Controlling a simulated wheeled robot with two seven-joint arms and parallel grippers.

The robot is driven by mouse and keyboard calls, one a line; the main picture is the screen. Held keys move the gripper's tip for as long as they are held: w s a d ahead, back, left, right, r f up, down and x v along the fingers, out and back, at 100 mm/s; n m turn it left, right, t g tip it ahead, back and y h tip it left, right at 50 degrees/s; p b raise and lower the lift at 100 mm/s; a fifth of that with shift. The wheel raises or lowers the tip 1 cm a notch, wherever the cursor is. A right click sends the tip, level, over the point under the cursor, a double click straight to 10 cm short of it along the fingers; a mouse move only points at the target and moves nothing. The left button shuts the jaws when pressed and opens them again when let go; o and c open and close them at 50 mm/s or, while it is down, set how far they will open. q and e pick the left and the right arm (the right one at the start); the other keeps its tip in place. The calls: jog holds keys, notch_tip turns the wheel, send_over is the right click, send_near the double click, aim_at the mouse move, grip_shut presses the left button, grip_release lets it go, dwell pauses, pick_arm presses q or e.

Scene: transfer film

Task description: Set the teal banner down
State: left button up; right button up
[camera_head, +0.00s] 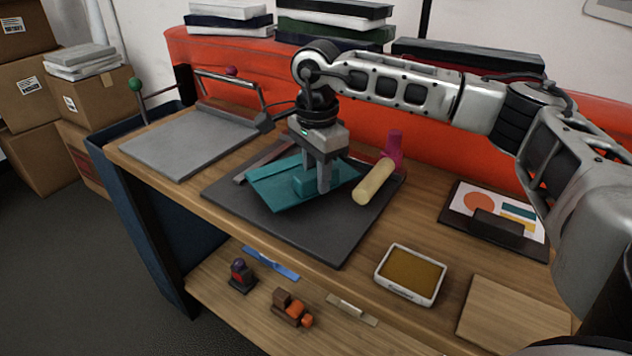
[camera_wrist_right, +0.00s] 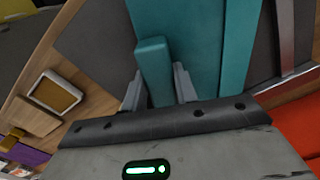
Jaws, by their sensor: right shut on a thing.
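The teal banner (camera_head: 273,187) is a flat sheet with a raised teal block on it. It is over the dark grey mat (camera_head: 300,237) on the wooden bench. My right gripper (camera_head: 316,187) points down and is shut on the banner's block, which shows between the fingers in the right wrist view (camera_wrist_right: 154,66). The banner's flat part (camera_wrist_right: 195,40) extends beyond the fingers there. I cannot tell whether its underside touches the mat. My left gripper is out of view.
A cream roller with a pink handle (camera_head: 374,181) lies right of the banner. A metal strip (camera_head: 262,161) lies close behind it. A yellow-brown pad (camera_head: 411,273) and a clipboard with a print (camera_head: 495,212) are at right.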

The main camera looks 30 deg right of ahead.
jog(key=s+a+r+b, duration=0.1)
jog(key=s+a+r, duration=0.7)
jog(key=s+r, duration=0.2)
jog(key=shift+s+a+r, duration=0.25)
jog(key=shift+s+r, duration=0.15)
jog(key=shift+s, duration=0.35)
